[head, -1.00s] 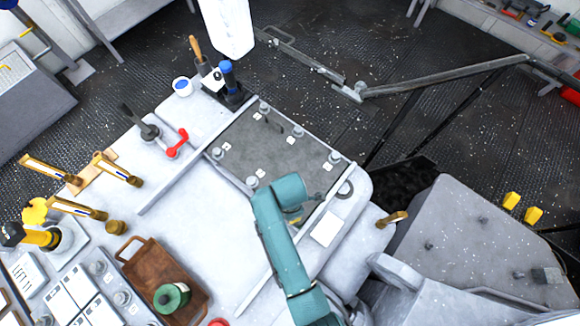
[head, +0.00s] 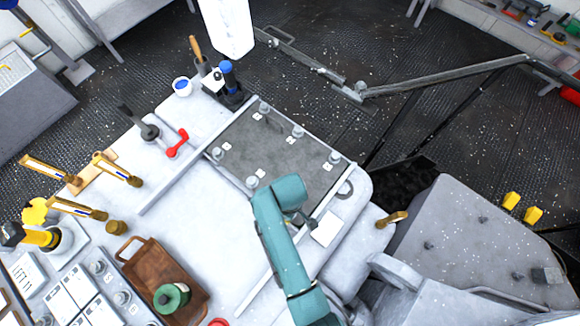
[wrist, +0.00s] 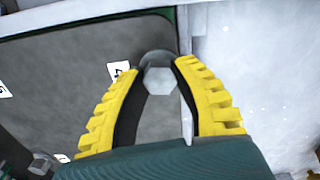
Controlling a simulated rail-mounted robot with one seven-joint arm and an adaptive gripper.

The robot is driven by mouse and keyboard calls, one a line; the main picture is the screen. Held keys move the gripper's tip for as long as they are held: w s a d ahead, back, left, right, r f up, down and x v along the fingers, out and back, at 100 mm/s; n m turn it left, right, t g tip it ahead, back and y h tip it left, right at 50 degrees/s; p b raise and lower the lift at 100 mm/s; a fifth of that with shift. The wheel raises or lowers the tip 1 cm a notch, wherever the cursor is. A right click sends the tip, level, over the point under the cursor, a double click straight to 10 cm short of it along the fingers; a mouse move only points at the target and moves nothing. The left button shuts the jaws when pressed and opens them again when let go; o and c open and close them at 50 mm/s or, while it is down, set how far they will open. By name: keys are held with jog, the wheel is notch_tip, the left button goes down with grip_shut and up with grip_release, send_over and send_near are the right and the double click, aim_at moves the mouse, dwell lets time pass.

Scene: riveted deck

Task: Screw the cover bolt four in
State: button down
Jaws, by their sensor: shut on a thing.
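The grey cover plate (head: 270,150) lies on the pale machine top, with several bolts along its edges and small white number labels beside them. In the wrist view, cover bolt four (wrist: 159,82) shows its hex head at the cover's corner, next to the label "4" (wrist: 118,70). My gripper (wrist: 158,65) has its yellow, black-lined fingers around that head, shut on it. In the head view, my teal wrist hides this corner, the bolt and most of the fingers. How deep the bolt sits cannot be told.
Other bolts stand at the cover's edges, one at the right corner (head: 335,156) and one at the lower left (head: 252,181). A red-handled tool (head: 177,143) lies left of the cover. A brown tray (head: 150,285) with a green-topped item sits at the lower left.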

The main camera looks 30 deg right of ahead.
jog(key=m, duration=0.5)
jog(key=shift+w+r+m, duration=0.1)
jog(key=shift+r+m, duration=0.05)
jog(key=shift+m, duration=0.15)
jog(key=m, duration=1)
jog(key=shift+m, duration=0.4)
jog(key=m, duration=2.4)
jog(key=shift+m, duration=0.4)
jog(key=shift+r, duration=0.1)
